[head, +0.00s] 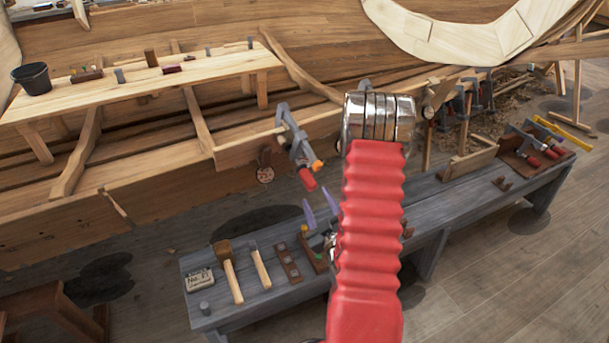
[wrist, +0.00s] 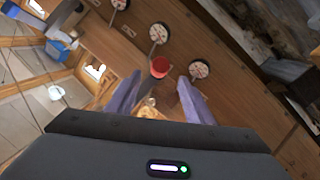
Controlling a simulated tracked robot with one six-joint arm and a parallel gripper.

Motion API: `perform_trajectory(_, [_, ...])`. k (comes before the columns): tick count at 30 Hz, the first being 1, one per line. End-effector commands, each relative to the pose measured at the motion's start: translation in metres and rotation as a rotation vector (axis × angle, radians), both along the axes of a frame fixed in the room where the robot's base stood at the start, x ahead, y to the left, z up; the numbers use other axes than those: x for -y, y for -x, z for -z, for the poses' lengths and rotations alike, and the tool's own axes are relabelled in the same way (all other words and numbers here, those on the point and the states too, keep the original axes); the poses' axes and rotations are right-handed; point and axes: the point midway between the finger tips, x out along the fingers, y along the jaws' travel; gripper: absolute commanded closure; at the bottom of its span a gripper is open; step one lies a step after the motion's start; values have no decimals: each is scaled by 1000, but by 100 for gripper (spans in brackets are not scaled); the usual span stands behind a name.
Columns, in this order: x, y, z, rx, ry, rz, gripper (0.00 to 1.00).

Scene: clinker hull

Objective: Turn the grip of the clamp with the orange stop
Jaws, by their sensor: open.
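The clamp (head: 297,140) hangs on the edge of a plank at the hull's side, its grey bar tilted. Its orange stop (head: 317,165) sits just above its red grip (head: 307,180). In the wrist view the red grip (wrist: 160,67) shows nearly end-on, just beyond the fingertips and between them in the picture; the orange stop cannot be made out there. My gripper (head: 320,207) has purple fingers, partly hidden by my red arm, and shows below the grip in the head view. In the wrist view my gripper (wrist: 159,79) is open with the fingers apart and nothing held.
More clamps (head: 470,95) stand along the hull to the right. A plank staging (head: 150,80) lies at left.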

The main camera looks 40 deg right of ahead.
Motion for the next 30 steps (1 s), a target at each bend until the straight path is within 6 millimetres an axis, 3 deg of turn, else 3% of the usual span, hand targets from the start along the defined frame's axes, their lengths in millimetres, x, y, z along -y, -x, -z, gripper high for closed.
perform_trajectory(21, [44, -94, 0, 0, 0, -2, 52])
perform_trajectory(30, [55, -117, 0, -2, 0, -1, 52])
